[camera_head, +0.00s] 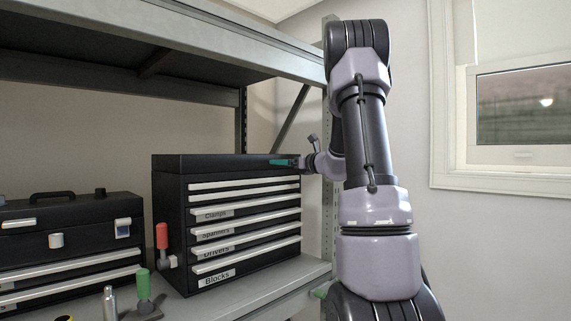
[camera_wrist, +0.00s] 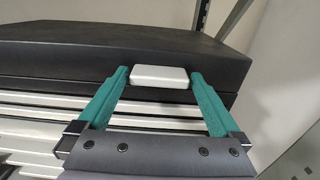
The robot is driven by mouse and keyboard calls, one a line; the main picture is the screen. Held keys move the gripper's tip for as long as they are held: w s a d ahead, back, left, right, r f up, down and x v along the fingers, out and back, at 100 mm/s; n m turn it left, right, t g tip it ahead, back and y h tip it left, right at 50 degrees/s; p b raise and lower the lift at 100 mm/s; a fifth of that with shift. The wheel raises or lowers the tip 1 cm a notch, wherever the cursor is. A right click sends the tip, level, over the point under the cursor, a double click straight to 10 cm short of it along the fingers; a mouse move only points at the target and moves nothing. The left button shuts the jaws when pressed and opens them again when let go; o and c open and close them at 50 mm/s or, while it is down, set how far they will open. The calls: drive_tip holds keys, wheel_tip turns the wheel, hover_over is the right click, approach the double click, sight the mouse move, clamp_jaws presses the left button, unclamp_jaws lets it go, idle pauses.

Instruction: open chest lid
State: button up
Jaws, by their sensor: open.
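The black tool chest (camera_head: 176,225) stands on the rack shelf, with several drawers with light handles and labels such as Spanners, Drivers and Blocks. Its black lid (camera_head: 215,161) is shut on top; in the wrist view the lid (camera_wrist: 100,45) fills the upper part. A white handle (camera_wrist: 160,76) sits on the lid's front edge. My gripper (camera_wrist: 160,82) has green fingers, open, one on each side of the handle. Whether they touch it I cannot tell. In the head view my gripper (camera_head: 280,162) is at the chest's upper right front, partly hidden by my wrist.
A second black toolbox (camera_head: 70,240) with a top handle stands to the left. A red-handled tool (camera_head: 162,237), a green-handled tool (camera_head: 143,283) and a metal cylinder (camera_head: 109,302) are near the chest's left front. The upper shelf (camera_head: 200,35) overhangs the chest.

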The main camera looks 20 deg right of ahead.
clamp_jaws()
drive_tip(key=r+g, duration=0.1)
drive_tip(key=r, duration=0.1)
drive_tip(key=w+r, duration=0.1)
drive_tip(key=r, duration=0.2)
drive_tip(key=a+r+g+h, duration=0.1)
drive_tip(key=r, duration=0.1)
drive_tip(key=shift+w+r+g, duration=0.25)
drive_tip(key=shift+r+g, duration=0.05)
drive_tip(key=shift+r, duration=0.05)
drive_tip(key=w+a+r+g, duration=0.1)
drive_tip(key=w+r, duration=0.4)
drive_tip(key=r, duration=0.4)
drive_tip(key=shift+a+r, duration=0.15)
drive_tip(key=shift+a, duration=0.1)
unclamp_jaws()
